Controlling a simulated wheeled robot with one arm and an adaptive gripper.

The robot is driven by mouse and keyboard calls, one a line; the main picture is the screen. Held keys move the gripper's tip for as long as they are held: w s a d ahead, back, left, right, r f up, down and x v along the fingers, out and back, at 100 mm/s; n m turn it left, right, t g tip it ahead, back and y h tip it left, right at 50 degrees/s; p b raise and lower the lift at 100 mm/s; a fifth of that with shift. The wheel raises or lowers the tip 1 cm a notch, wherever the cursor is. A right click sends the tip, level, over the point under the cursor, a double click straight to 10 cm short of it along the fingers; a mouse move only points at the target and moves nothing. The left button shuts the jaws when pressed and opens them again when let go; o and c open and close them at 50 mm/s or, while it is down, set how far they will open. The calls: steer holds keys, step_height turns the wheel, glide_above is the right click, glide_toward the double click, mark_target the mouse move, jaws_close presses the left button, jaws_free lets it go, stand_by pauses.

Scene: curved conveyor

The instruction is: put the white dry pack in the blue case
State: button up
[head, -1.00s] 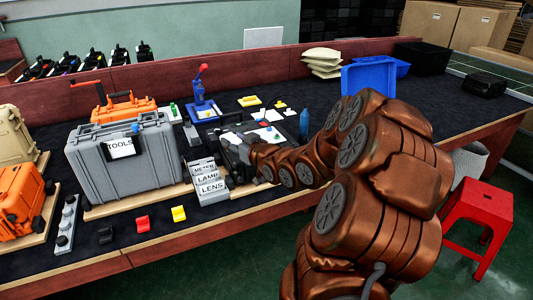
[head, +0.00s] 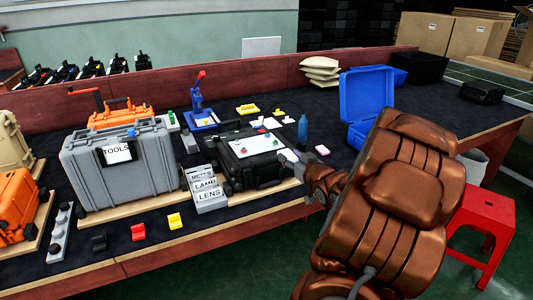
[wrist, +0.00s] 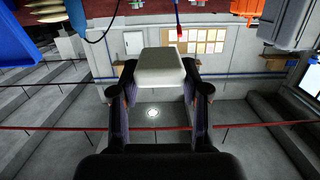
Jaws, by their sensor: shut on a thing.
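The white dry pack (wrist: 160,68) is a pale rounded block between the fingertips of my gripper (wrist: 159,88) in the wrist view. The gripper is shut on it and holds it up. A blue shape (wrist: 14,45) at the wrist view's left edge looks like this case.
A grey tool case (head: 120,165) is at left. A red stool (head: 482,222) stands right of the table.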

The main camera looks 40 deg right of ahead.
steer(key=p, duration=0.2)
glide_above(268, 158)
steer(key=shift+f, duration=0.65)
steer(key=shift+w+f+p, duration=0.1)
steer(key=shift+f+p, duration=0.35)
steer(key=shift+f, duration=1.2)
steer(key=shift+f, duration=0.15)
steer(key=shift+f+b, duration=0.35)
steer(key=o, duration=0.9)
steer(key=shift+r, duration=0.1)
steer(key=shift+o, duration=0.2)
steer(key=shift+r, duration=0.1)
